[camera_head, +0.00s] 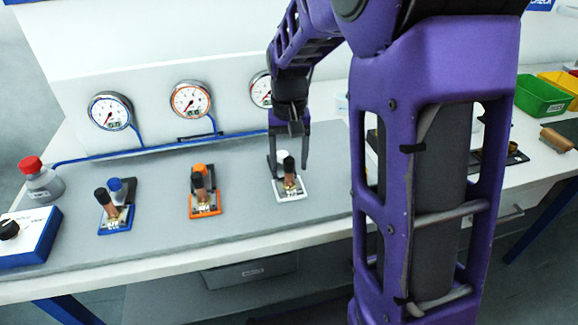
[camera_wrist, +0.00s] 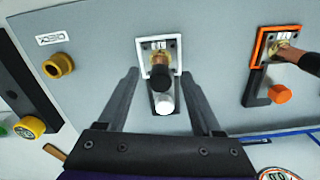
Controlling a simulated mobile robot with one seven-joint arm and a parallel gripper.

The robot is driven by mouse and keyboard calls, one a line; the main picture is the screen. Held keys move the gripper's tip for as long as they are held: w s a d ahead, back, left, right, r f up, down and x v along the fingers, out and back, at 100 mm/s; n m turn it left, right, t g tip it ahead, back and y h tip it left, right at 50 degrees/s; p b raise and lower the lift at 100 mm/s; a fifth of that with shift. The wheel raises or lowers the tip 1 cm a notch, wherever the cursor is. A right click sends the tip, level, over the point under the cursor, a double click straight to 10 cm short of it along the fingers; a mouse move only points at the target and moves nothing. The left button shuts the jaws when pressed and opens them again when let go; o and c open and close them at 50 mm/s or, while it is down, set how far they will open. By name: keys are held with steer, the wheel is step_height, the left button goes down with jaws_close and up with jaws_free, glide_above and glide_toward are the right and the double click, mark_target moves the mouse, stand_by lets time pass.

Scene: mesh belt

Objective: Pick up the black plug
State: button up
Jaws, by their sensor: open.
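A plug with a black top and copper-brown body (camera_head: 289,165) stands in the white-framed fixture (camera_head: 291,195) on the grey bench mat. In the wrist view the black top (camera_wrist: 160,78) shows beside a round white cap (camera_wrist: 163,103). My gripper (camera_head: 289,169) points down over this fixture, open, with one finger on each side of the plug. In the wrist view its fingers (camera_wrist: 161,76) stand apart, with visible gaps to the plug. Similar black-topped plugs stand in the orange-framed fixture (camera_head: 205,211) and the blue-framed fixture (camera_head: 115,230).
Gauges (camera_head: 190,99) with blue tubing line the back panel. A red-capped bottle (camera_head: 41,180) and a blue-and-white box (camera_head: 29,236) stand at the left. A green bin (camera_head: 541,97) is at the far right. A brass-coloured knob (camera_wrist: 58,65) sits beside the fixture.

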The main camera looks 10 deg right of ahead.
steer(key=shift+f, duration=0.1)
jaws_close()
stand_by(0.3)
